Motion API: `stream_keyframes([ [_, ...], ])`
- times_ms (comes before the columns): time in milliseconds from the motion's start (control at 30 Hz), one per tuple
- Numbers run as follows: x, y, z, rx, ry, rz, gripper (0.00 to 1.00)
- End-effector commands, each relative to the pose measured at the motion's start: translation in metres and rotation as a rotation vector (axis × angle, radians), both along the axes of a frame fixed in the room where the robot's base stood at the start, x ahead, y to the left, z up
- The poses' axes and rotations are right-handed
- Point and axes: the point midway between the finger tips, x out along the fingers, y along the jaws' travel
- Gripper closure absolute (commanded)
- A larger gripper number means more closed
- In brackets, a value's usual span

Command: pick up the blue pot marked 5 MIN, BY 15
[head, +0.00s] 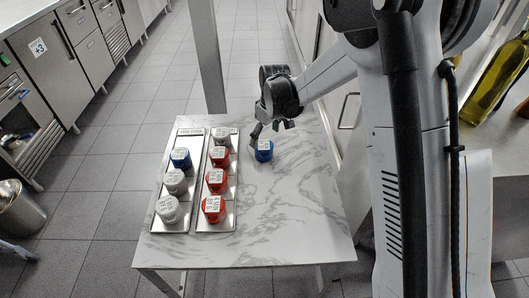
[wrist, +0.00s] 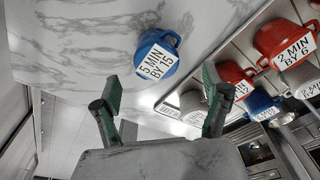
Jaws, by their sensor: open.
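The blue pot marked 5 MIN, BY 15 (head: 264,154) stands alone on the marble table, right of the two trays. In the wrist view the blue pot (wrist: 152,42) shows its white label, readable, and a blue handle on its upper right. My gripper (head: 268,130) is open and empty, just behind and above the pot in the head view. In the wrist view its two green-padded fingers (wrist: 160,95) are spread apart, with the pot beyond and between them. They do not appear to touch it.
The left tray (head: 170,227) holds another blue pot (head: 181,158) and two grey pots (head: 174,182). The right tray (head: 215,227) holds a grey pot (head: 221,136) and red pots (head: 215,180). The marble table (head: 295,205) is clear to the right and front. A bin stands at far left.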

Motion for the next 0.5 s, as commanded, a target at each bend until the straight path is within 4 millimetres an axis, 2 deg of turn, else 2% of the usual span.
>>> stream_keyframes([
  [33, 0.001, 0.001, -0.011, 0.0, 0.0, 0.0, 0.21],
  [133, 0.003, 0.002, -0.024, 0.0, 0.0, 0.0, 0.21],
  [500, 0.006, 0.003, -0.046, 0.0, 0.0, -0.001, 0.21],
])
